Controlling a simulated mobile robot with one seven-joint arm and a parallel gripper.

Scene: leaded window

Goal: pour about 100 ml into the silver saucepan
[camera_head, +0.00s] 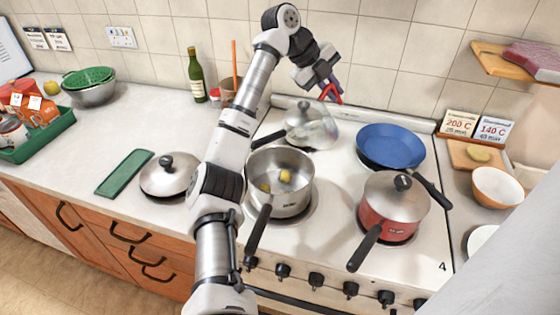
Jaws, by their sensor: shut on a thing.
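The silver saucepan (296,202) stands uncovered on the front left of the stove, its dark handle pointing toward the front. A few small yellow pieces (285,176) lie in it. My gripper (326,84) is raised behind and to the right of this pan, above the back of the stove, apart from the pan. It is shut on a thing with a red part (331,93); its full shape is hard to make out. Below it is a pan with a clear lid (318,126) on the back left burner. No liquid is visible in the silver pan.
A red lidded saucepan (386,220) stands front right, a blue frying pan (390,144) behind it. A loose lid (167,177) and green mat (125,172) lie on the left counter. A green bottle (196,78) stands at the wall. My arm crosses beside the silver pan.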

